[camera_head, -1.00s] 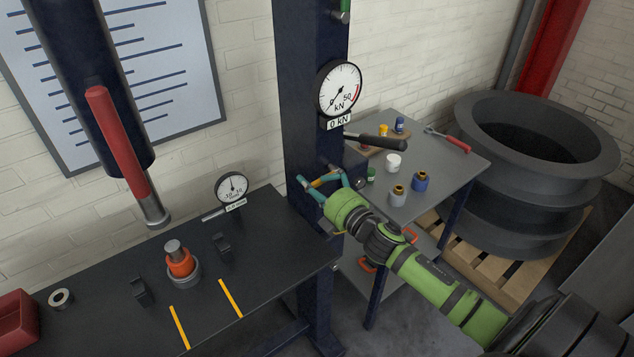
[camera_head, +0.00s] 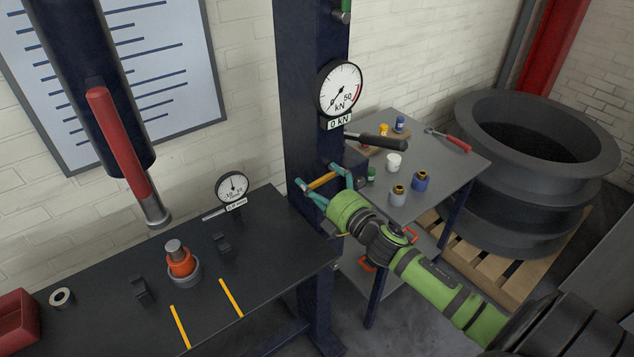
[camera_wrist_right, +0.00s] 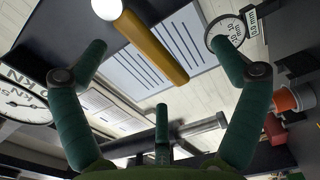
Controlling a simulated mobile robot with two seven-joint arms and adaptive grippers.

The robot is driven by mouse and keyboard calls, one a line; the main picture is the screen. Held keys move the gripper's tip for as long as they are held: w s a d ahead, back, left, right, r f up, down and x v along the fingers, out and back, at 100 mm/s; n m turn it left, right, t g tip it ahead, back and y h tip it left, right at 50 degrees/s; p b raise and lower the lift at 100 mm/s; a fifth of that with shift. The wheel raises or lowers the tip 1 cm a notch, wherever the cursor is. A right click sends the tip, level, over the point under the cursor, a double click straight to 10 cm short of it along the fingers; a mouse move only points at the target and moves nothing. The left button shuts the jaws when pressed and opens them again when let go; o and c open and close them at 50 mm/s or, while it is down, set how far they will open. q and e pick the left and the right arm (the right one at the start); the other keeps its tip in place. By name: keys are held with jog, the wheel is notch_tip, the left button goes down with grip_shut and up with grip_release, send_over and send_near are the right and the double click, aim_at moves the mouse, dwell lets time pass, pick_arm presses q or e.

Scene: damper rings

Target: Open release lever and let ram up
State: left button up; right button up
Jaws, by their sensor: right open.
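The yellow release lever (camera_head: 322,181) is at the side of the blue press column (camera_head: 312,90). In the right wrist view, the lever (camera_wrist_right: 158,48) runs diagonally, a white ball beside its upper end. My right gripper (camera_head: 321,174) is open, its teal fingers spread on either side of the lever. I cannot tell whether they touch it. The ram (camera_head: 153,209) shows as a silver end below a red bar (camera_head: 118,140), above and apart from the orange ring stack (camera_head: 180,263) on the bench. The force gauge (camera_head: 340,88) reads 0 kN. My left gripper is not in view.
A dark bench (camera_head: 90,290) carries a small dial gauge (camera_head: 232,187) and a red bin (camera_head: 17,320). Behind my right arm, a grey side table (camera_head: 440,170) holds small pots and a red-handled wrench. Large black rings (camera_head: 540,170) stand on a pallet to the right.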

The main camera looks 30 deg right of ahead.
jog(key=shift+s, duration=0.6)
jog(key=s+p, duration=0.1)
jog(key=s, duration=0.5)
jog(key=shift+d, duration=0.25)
dwell(0.4)
jog(key=s+d+f+m+g+h+b, duration=0.1)
jog(key=s+f+m+g+b, duration=0.35)
jog(key=f, duration=1.45)
jog(key=s+f+m+g+h+b, duration=0.1)
jog(key=s+f+m+g+h, duration=0.35)
jog(key=f, duration=1.45)
jog(key=s+a+f+m+g+y+b, duration=0.1)
jog(key=s+a+f, duration=0.3)
jog(key=s+f, duration=0.4)
jog(key=s+a+f+m+g+y+b, duration=0.2)
jog(key=s+f, duration=0.6)
jog(key=s, duration=0.5)
jog(key=s+a+f+m+g+y+b, duration=0.1)
jog(key=s+a+f+m+g, duration=0.3)
jog(key=s+f, duration=0.4)
jog(key=s+a+g+b, duration=0.1)
jog(key=s+a, duration=0.1)
jog(key=s, duration=0.1)
jog(key=shift+a+f+b, duration=0.15)
jog(key=shift+a+b, duration=0.1)
jog(key=shift+b, duration=0.1)
